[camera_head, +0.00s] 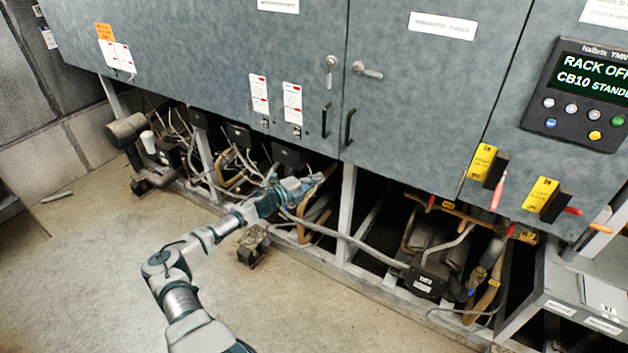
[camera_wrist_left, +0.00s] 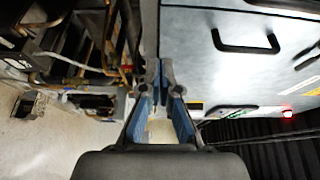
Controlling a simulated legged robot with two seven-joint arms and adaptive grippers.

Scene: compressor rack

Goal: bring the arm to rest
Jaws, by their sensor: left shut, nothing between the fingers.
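My left arm comes in from the bottom left in the head view and reaches out to the rack. My left gripper (camera_head: 318,181) is at the arm's far end, just below the lower edge of the grey cabinet doors and in front of the pipework. In the left wrist view the gripper (camera_wrist_left: 165,85) has blue-padded fingers with their tips close together and nothing between them. My right gripper is in neither view.
The grey cabinet (camera_head: 240,50) fills the top, with black handles (camera_head: 348,127) near the arm. A control panel (camera_head: 583,95) reads "RACK OFF". Compressors (camera_head: 440,265) and pipes sit in the open frame below. The concrete floor (camera_head: 80,270) in front is mostly clear.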

